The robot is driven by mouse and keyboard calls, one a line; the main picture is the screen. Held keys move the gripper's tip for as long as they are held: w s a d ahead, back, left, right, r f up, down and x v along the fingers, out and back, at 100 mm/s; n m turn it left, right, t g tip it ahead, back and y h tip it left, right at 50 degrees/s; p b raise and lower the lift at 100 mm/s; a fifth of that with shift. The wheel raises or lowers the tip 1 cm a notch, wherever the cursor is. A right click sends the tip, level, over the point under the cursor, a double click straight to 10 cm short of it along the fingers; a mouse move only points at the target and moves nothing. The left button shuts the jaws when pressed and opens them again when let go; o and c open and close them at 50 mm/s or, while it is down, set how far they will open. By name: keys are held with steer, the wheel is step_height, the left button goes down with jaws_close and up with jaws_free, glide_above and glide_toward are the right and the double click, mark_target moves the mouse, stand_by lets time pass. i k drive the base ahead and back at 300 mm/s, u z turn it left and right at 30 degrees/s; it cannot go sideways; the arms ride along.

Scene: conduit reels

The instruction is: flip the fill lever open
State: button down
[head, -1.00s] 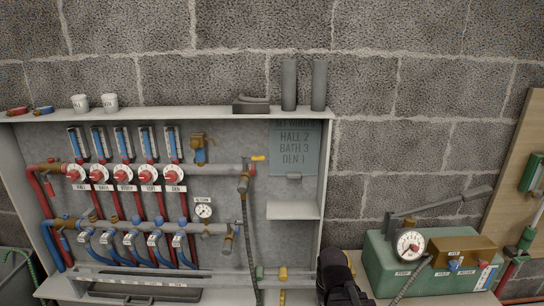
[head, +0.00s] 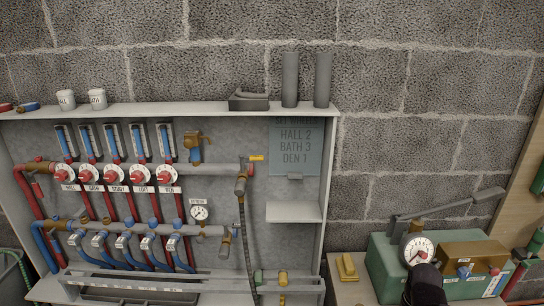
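A small yellow lever (head: 256,158) sits at the right end of the upper manifold rail, pointing right, roughly level.
A yellow block (head: 347,267) lies on the bench left of the pump. A small shelf (head: 293,211) and a sign (head: 296,140) are right of the lever inside the cabinet. The pump's long handle (head: 455,204) reaches up and right. Room before the lever looks clear.

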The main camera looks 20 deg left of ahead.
mark_target(256, 158)
steer(key=z, duration=0.2)
steer(key=k, duration=1.2)
steer(key=u, duration=1.4)
steer(key=i, duration=0.9)
steer(key=z, duration=0.1)
